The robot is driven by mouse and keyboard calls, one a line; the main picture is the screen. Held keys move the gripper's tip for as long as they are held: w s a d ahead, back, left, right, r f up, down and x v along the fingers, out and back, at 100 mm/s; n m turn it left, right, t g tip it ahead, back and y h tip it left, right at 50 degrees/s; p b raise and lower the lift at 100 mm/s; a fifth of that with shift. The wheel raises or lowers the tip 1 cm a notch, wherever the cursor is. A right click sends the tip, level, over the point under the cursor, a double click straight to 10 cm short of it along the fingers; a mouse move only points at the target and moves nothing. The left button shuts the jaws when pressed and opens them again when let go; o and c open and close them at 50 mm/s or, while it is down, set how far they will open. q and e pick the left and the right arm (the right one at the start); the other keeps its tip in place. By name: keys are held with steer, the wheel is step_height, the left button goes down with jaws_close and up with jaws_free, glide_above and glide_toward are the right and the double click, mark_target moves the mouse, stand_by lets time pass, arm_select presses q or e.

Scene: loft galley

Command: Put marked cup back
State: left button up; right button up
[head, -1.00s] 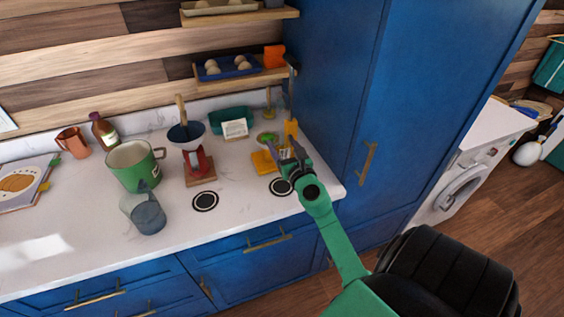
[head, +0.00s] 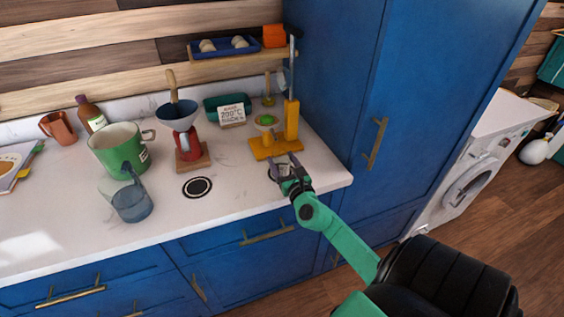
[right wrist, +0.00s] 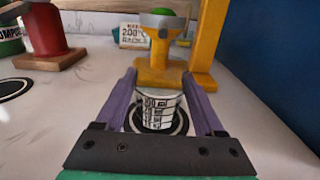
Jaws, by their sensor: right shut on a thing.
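The marked cup (right wrist: 158,108), small and white with black markings, is between the purple fingers of my right gripper (right wrist: 158,95). The gripper is shut on it. In the head view my right gripper (head: 284,168) is low over the right-hand black ring mark on the counter, in front of the yellow stand (head: 275,147), and mostly hides the cup. In the right wrist view the ring mark (right wrist: 182,122) shows around the cup's lower part. I cannot tell whether the cup touches the counter. My left gripper is not in view.
A second ring mark (head: 198,187) on the white counter (head: 70,225) is empty. A red stand with a blue funnel (head: 178,115), a green pot (head: 117,150) and a clear jug (head: 132,203) stand to the left. A blue tall cabinet (head: 350,80) rises at right.

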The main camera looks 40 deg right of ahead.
steer(key=o, duration=1)
steer(key=shift+f, duration=0.2)
steer(key=o, duration=0.4)
steer(key=shift+r, duration=0.15)
steer(key=shift+s+r, duration=0.1)
steer(key=shift+r, duration=0.05)
steer(key=b+v, duration=0.2)
steer(key=v, duration=0.9)
steer(key=shift+s+a+b, duration=0.2)
steer(key=shift+s+b, duration=0.1)
steer(key=shift+s, duration=0.05)
